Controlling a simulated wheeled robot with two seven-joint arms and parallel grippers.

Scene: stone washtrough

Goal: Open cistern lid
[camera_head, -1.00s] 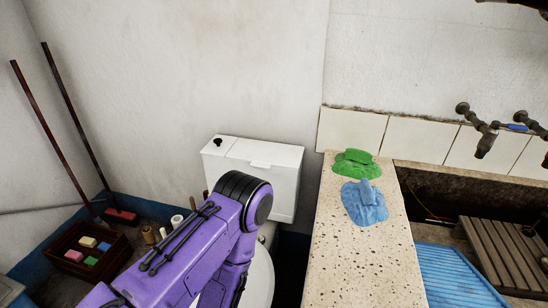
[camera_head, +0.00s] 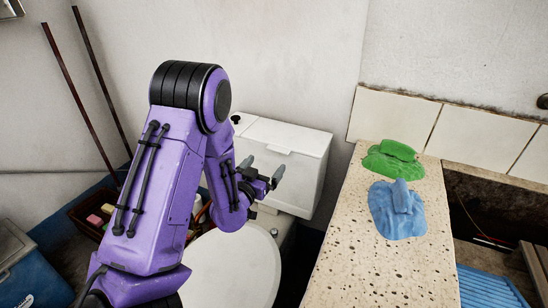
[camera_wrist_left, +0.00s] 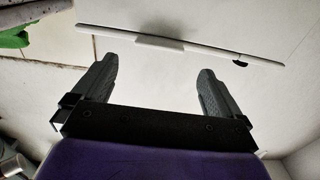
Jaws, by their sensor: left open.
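The white toilet cistern (camera_head: 290,175) stands against the wall, with its flat white lid (camera_head: 285,135) on top. A small tab sticks out at the lid's front edge, and a black knob (camera_head: 235,119) is at its left end. My left gripper (camera_head: 264,167) is open and empty in front of the cistern's front face, below the lid. In the left wrist view the lid edge (camera_wrist_left: 215,52) runs across the top with its tab, beyond the two spread fingers (camera_wrist_left: 153,85). Whether the fingers touch the cistern I cannot tell. My right gripper is not in view.
The closed toilet seat (camera_head: 232,270) lies below my left arm. A speckled stone counter (camera_head: 365,270) is to the right, with a green cloth (camera_head: 393,160) and a blue cloth (camera_head: 398,210). Two broom handles (camera_head: 80,95) lean at the left wall.

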